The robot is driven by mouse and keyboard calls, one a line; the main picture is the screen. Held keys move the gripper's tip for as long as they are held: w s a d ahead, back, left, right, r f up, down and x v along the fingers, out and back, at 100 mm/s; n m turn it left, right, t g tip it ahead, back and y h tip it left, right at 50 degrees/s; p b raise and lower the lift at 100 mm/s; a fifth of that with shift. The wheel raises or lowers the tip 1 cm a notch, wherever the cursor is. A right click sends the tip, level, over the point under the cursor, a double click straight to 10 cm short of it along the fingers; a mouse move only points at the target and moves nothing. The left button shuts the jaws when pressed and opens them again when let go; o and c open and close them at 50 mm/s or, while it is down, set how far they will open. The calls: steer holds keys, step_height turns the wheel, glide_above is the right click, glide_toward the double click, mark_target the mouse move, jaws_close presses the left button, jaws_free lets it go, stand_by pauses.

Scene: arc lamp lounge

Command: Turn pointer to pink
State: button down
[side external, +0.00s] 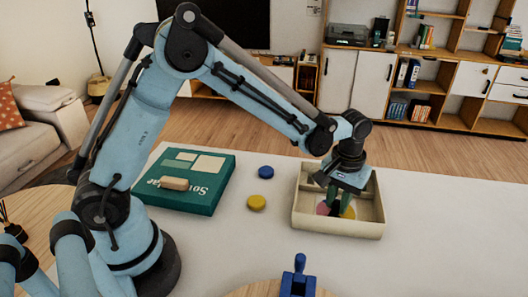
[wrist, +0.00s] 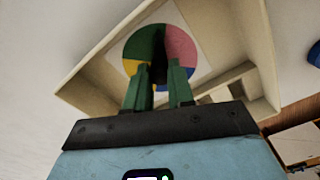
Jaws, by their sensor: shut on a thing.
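A round dial with green (wrist: 138,46), pink (wrist: 180,46), yellow and blue sectors lies on a white square inside a beige open box (side external: 338,226). In the side view, pink (side external: 322,209) and yellow (side external: 349,212) parts show beside my fingers. A dark pointer (wrist: 158,42) stands over the dial, along the green-pink border as seen in the wrist view. My gripper (wrist: 159,68) points down into the box, its green fingers on either side of the pointer and shut on it. The fingers hide part of the yellow and blue sectors.
A teal box (side external: 205,197) with a wooden block (side external: 174,183) on it lies left of the beige box. A blue disc (side external: 266,172) and a yellow disc (side external: 257,202) lie between them. A blue object (side external: 298,280) stands at the front. The table right of the box is clear.

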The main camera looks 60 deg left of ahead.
mark_target(337, 203)
steer(key=m, duration=0.5)
steer(key=shift+m, duration=0.3)
steer(key=m, duration=0.5)
steer(key=shift+m, duration=0.3)
steer(key=c, duration=1)
jaws_free()
steer(key=shift+o, duration=0.2)
steer(key=shift+r, duration=0.1)
step_height(337, 203, up, 12)
